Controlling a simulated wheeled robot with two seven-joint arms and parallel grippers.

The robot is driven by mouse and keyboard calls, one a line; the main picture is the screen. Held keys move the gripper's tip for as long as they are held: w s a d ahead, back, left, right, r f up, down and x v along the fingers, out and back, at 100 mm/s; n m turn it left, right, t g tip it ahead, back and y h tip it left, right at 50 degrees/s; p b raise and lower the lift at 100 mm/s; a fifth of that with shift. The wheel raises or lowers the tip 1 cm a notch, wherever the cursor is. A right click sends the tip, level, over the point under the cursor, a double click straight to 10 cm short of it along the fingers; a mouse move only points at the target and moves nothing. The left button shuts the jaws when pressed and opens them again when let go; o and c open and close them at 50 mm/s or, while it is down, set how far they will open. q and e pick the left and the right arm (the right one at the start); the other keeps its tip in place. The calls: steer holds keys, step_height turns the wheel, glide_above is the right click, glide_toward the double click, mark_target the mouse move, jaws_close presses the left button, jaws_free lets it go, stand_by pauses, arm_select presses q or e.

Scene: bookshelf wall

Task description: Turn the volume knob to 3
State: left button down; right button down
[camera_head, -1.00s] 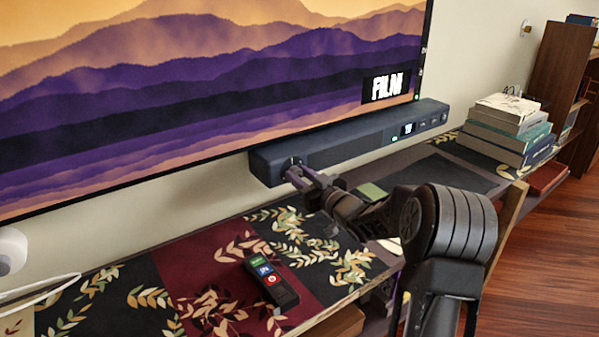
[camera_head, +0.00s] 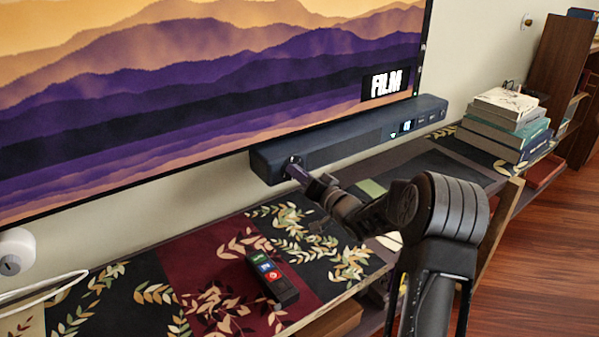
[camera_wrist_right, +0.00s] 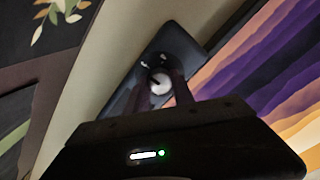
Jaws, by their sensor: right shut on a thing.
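The volume knob (camera_wrist_right: 160,84) is a round, pale-faced dial with a dark pointer line on the end of the dark soundbar. The soundbar (camera_head: 345,143) is mounted below the screen, and its small lit display is too small to read surely. My right gripper (camera_head: 290,168) reaches the soundbar's left end, and its fingers are shut on the knob. In the right wrist view the two fingers (camera_wrist_right: 166,88) sit on either side of the knob. In the head view the knob is mostly hidden by the fingers. My left gripper is not in view.
A screen (camera_head: 200,90) showing "FILM" hangs just above the soundbar. A remote (camera_head: 272,276) lies on the patterned shelf top (camera_head: 200,262) below. A stack of books (camera_head: 505,125) stands at the right. A white round device (camera_head: 14,252) and cable are at the left.

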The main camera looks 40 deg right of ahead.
stand_by(0.4)
steer(key=c, duration=1.1)
jaws_free()
steer(key=s, duration=0.7)
steer(key=shift+s+a, duration=0.1)
steer(key=shift+s, duration=0.3)
